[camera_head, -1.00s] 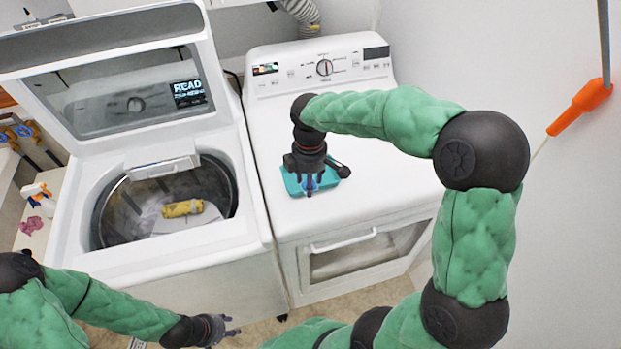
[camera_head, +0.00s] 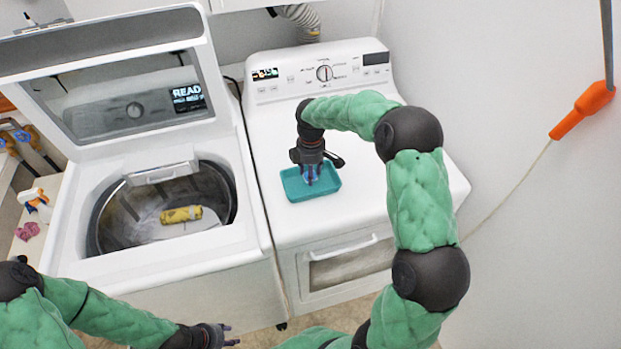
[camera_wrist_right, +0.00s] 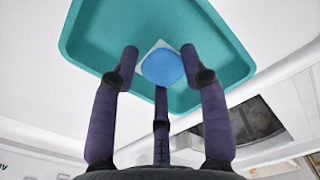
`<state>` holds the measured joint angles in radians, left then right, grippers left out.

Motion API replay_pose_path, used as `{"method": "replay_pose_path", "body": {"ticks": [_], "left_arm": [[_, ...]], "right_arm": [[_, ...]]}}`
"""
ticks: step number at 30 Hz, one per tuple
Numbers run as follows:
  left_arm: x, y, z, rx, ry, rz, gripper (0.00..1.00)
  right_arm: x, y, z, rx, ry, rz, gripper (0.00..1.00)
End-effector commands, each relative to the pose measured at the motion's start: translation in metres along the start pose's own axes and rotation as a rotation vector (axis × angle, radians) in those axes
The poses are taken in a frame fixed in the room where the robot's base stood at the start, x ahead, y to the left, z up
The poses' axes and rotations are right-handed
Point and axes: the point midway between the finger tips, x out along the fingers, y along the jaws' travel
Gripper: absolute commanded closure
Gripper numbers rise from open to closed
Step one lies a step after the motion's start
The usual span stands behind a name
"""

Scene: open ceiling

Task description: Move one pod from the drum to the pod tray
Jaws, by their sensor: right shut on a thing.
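The pod tray (camera_head: 320,194) is a shallow teal tray on top of the right-hand white machine; it also fills the top of the right wrist view (camera_wrist_right: 88,32). My right gripper (camera_head: 312,177) points down over the tray, its fingers within the tray's outline. It is shut on a small pod with a round blue face and a white edge (camera_wrist_right: 162,66), seen between the fingers in the right wrist view. I cannot tell whether the pod touches the tray floor. The drum (camera_head: 122,212) is open in the left-hand machine. My left gripper (camera_head: 226,336) is low in front of that machine, fingers apart, empty.
A yellow rolled item (camera_head: 181,214) lies in the drum on something pale. The washer lid (camera_head: 110,95) stands raised. A spray bottle (camera_head: 36,200) and a pink item (camera_head: 27,231) are at the far left. The dryer top around the tray is clear.

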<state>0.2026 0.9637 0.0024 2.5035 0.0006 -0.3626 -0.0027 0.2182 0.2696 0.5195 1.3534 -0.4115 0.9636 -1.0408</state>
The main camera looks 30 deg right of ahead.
Motion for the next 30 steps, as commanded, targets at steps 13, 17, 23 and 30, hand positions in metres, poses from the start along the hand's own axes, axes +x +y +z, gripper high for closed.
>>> {"method": "replay_pose_path", "body": {"ticks": [13, 17, 23, 30], "left_arm": [[0.004, -0.001, 0.000, 0.000, 0.000, 0.000, 0.60], [0.005, -0.002, 0.000, 0.000, 0.000, 0.000, 0.60], [0.005, -0.002, 0.000, 0.000, 0.000, 0.000, 0.60], [0.005, -0.002, 0.000, 0.000, 0.000, 0.000, 0.60]], "right_arm": [[0.027, -0.002, 0.000, 0.000, -0.001, -0.003, 0.94], [0.031, -0.002, 0.000, 0.000, -0.001, -0.003, 0.94], [0.030, -0.002, 0.000, 0.000, -0.001, -0.003, 0.31], [0.030, -0.002, 0.000, 0.000, -0.001, -0.003, 0.31]]}}
